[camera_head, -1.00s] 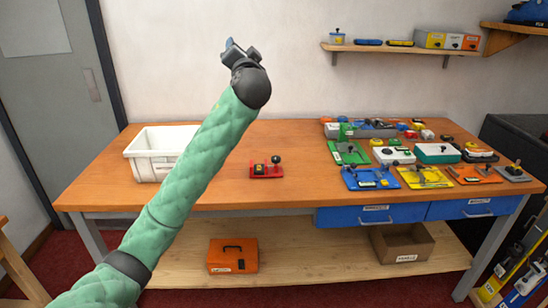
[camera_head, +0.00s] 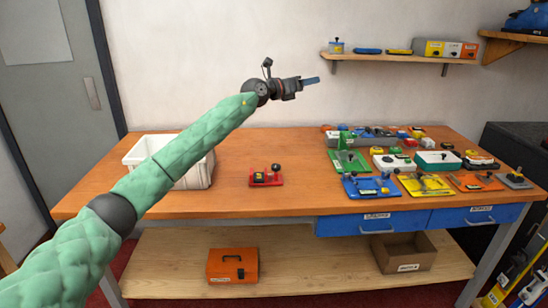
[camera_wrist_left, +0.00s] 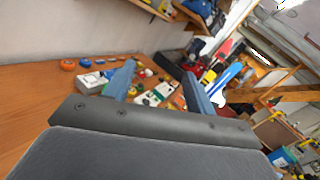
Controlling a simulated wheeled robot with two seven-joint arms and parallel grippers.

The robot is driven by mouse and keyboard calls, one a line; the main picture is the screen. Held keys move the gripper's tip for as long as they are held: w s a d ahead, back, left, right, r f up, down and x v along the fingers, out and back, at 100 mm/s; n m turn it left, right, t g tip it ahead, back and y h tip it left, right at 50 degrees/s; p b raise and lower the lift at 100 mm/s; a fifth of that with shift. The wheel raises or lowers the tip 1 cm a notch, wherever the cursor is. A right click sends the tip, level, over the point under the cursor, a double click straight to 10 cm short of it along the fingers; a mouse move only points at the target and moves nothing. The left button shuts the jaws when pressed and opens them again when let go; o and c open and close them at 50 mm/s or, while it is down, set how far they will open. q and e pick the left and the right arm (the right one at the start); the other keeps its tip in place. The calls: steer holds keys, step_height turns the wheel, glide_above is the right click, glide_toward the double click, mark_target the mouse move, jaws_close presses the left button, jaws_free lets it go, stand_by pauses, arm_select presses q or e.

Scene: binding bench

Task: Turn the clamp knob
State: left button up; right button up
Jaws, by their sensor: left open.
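A small red device with a black round knob (camera_head: 276,168) stands alone on the middle of the wooden bench; it may be the clamp, but I cannot tell for sure. My left gripper (camera_head: 312,81) is raised well above the bench and points right, apart from everything. In the left wrist view its two blue fingers (camera_wrist_left: 160,82) stand apart with nothing between them. Several other devices with knobs and levers sit at the right of the bench, among them a blue one (camera_head: 369,187) and a yellow one (camera_head: 425,185). My right gripper is in neither view.
A white bin (camera_head: 140,150) stands at the bench's left, partly behind my left arm. A wall shelf (camera_head: 400,56) with small boxes hangs at the back right. An orange case (camera_head: 232,266) and a cardboard box (camera_head: 403,252) are on the lower shelf. The bench's middle is mostly clear.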

arm_select(q)
step_height(320, 180, down, 9)
steer(key=w+a+m+g+y, duration=0.2)
steer(key=y, duration=0.2)
steer(key=m+g+y, duration=0.2)
steer(key=g+y, duration=0.3)
steer(key=y, duration=0.3)
glide_toward(275, 166)
steer(key=shift+g, duration=0.3)
steer(key=x, duration=0.2)
steer(key=p+x, duration=0.1)
steer(key=x, duration=0.4)
steer(key=shift+w+d+p, duration=0.1)
steer(key=shift+w+p, duration=0.2)
steer(key=shift+w, duration=0.1)
steer(key=shift+w+d+f, duration=0.1)
steer(key=shift+d+f, duration=0.1)
steer(key=shift+f, duration=0.4)
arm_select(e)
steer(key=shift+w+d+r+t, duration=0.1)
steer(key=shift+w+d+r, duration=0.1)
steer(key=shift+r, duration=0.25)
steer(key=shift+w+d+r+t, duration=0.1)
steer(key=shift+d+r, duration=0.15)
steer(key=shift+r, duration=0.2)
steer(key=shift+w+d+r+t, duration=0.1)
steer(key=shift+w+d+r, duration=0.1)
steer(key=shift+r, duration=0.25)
arm_select(q)
steer(key=c, duration=1)
